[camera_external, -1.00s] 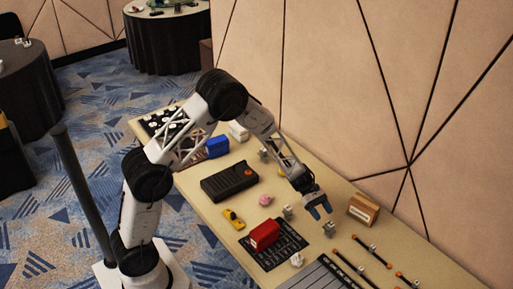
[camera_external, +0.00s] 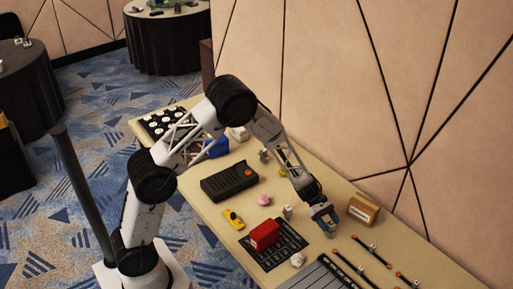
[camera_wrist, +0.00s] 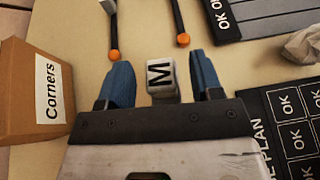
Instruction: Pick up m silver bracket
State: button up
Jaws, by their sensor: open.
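The silver bracket marked M (camera_wrist: 162,78) stands between the two blue fingers of my gripper (camera_wrist: 161,80) in the wrist view. Its lettered face shows, and a gap is visible on each side of it. In the external view my gripper (camera_external: 325,218) is low over the table, fingers pointing down and open. The fingers hide most of the bracket there.
A cardboard box labelled Corners (camera_wrist: 50,88) stands close to the left finger in the wrist view. Rods with orange ends (camera_wrist: 113,55) lie ahead. A dark board (camera_external: 286,256) carries a red block (camera_external: 265,235). Crumpled paper (camera_wrist: 302,45) lies at right.

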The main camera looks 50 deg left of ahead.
jog(key=shift+d+f, duration=0.15)
jog(key=shift+d, duration=0.2)
dwell(0.3)
grip_shut()
jog(key=shift+r, duration=0.2)
jog(key=shift+r, duration=4.9)
